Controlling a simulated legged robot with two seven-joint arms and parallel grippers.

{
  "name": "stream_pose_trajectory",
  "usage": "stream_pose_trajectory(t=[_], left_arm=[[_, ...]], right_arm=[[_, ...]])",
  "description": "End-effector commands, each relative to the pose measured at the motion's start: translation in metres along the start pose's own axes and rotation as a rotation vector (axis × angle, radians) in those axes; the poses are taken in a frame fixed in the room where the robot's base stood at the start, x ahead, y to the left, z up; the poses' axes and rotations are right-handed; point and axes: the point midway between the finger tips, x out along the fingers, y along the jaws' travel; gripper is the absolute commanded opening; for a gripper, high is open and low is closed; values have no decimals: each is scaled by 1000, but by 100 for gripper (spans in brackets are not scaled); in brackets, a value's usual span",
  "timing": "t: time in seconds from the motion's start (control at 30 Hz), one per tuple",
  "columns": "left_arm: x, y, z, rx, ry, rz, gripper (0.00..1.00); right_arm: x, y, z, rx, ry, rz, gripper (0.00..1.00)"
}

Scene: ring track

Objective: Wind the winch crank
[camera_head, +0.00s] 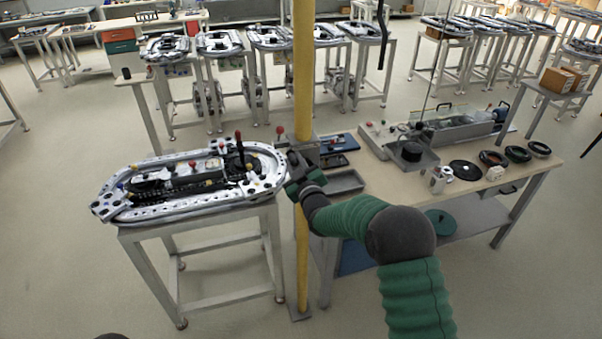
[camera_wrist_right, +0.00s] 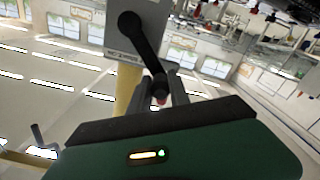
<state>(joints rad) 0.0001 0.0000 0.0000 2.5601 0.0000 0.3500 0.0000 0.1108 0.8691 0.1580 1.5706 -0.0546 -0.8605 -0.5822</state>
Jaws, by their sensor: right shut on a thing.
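The winch is a grey box (camera_wrist_right: 160,18) on the yellow post (camera_head: 303,70). In the right wrist view its black crank arm (camera_wrist_right: 146,45) runs from a pivot on the box down to the right, towards my fingers. My right gripper (camera_wrist_right: 165,88) is shut on the crank's handle; a reddish bit shows between the fingers. In the head view my right gripper (camera_head: 297,165) is against the post and hides most of the crank. My left gripper is not in view.
A ring track (camera_head: 215,205) on a metal stand is close left of the post. A workbench (camera_head: 455,205) with trays, black rings and small parts stands to the right. More track stands (camera_head: 270,45) fill the back. The floor in front and at left is clear.

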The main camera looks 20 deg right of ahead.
Motion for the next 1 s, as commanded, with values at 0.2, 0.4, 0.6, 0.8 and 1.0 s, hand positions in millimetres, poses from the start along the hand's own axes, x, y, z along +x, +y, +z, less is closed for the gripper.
stream_pose_trajectory(t=[0.2, 0.4, 0.6, 0.8, 1.0], left_arm=[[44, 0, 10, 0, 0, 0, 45], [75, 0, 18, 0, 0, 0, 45], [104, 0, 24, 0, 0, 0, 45], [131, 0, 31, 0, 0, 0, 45], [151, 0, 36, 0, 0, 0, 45]], right_arm=[[0, -23, 13, -205, 3, -2, 0], [-1, -37, 22, -395, 2, -2, 0], [-1, -49, 34, -585, 1, -3, 0], [-1, -58, 46, -768, 2, -3, 0], [0, -63, 57, -922, 1, -5, 0]])
